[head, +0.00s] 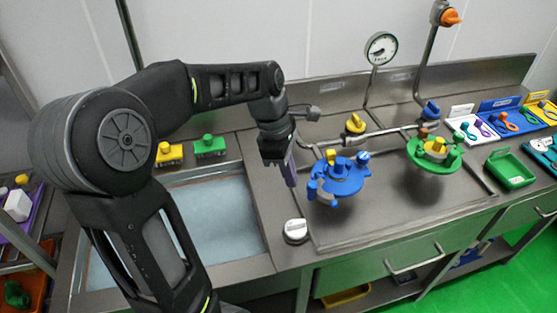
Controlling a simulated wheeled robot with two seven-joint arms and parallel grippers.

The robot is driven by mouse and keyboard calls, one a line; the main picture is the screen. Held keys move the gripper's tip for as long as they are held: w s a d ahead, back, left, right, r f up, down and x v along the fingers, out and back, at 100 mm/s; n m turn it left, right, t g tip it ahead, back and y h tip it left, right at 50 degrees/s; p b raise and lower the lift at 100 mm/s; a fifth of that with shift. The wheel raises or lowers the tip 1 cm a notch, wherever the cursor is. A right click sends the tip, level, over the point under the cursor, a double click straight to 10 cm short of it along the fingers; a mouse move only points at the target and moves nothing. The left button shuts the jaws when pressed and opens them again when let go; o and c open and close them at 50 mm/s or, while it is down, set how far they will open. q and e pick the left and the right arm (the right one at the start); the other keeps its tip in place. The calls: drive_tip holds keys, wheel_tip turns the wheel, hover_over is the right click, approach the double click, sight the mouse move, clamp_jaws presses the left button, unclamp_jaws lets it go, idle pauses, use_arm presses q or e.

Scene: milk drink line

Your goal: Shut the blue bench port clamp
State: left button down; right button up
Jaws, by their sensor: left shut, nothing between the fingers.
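The blue bench port clamp (343,182) sits over the steel bench in the middle of the view. It is a round blue piece with a yellow part on top and blue lugs at its edge. I cannot tell from here whether it is open or shut. My left gripper (291,182) points down just left of the clamp, close to its left lug. Its fingers are shut with nothing between them. I cannot tell whether they touch the clamp. My right gripper is not in view.
A round white-topped item (296,230) stands near the front edge. A green tray (510,168) and tool trays lie at right. A sink (215,215) lies left.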

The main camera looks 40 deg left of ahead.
use_arm(q)
drive_tip(key=shift+w+d, duration=0.35)
drive_tip(key=shift+d, duration=0.55)
